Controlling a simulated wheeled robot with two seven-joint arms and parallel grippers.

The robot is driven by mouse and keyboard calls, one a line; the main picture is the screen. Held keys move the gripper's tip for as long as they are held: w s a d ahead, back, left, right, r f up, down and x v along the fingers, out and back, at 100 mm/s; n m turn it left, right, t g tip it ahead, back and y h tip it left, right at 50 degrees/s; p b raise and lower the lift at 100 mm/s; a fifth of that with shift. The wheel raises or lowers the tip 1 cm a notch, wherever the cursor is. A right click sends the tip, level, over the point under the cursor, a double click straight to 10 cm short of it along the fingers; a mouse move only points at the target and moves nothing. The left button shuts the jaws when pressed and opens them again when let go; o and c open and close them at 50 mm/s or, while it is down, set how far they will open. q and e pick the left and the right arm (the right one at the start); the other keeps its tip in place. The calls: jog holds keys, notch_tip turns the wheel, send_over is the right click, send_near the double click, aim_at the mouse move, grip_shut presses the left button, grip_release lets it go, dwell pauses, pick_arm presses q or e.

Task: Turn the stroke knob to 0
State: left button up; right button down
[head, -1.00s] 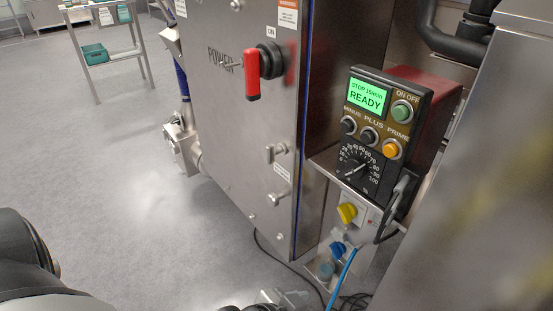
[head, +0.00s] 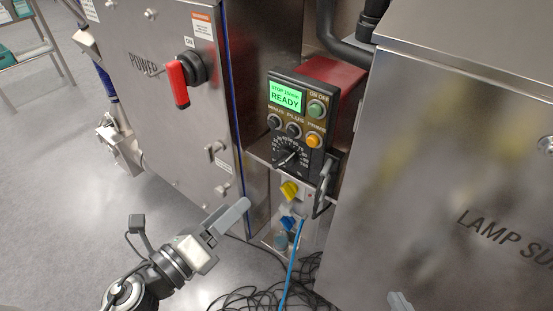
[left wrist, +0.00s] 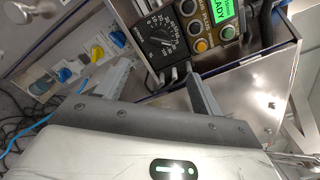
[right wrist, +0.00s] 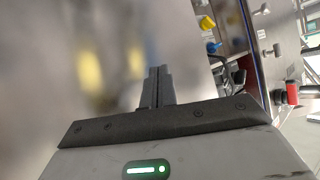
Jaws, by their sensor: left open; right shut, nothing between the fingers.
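The stroke knob (head: 288,158) is a black dial with a white pointer line, low on the front of the control box (head: 291,121) with the green READY display. The line slants from lower left to upper right across the dial; I cannot read its exact value. The dial also shows in the left wrist view (left wrist: 160,42), beyond the fingertips. My left gripper (head: 240,206) is open and empty, below and left of the box, apart from the knob. In the left wrist view its fingers (left wrist: 156,72) are spread. My right gripper (right wrist: 157,70) is shut and empty, facing blurred metal.
Yellow (head: 289,190) and blue (head: 287,222) knobs sit under the box, with a blue hose (head: 292,265) and black cables near the floor. A cabinet with a red handle (head: 179,82) stands left; a large steel cabinet (head: 450,150) fills the right.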

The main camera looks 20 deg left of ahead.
aim_at(278, 165)
pick_arm(q)
jog(key=p+x, duration=0.4)
jog(key=x, duration=0.9)
jog(key=shift+w, duration=0.1)
jog(key=shift+w+d, duration=0.2)
jog(key=shift+w, duration=0.4)
pick_arm(e)
jog(key=shift+r+g, duration=0.3)
jog(key=shift+r, duration=0.5)
pick_arm(q)
jog(key=c, duration=1)
pick_arm(e)
jog(key=shift+w+d+r, duration=0.1)
jog(key=shift+r, duration=0.05)
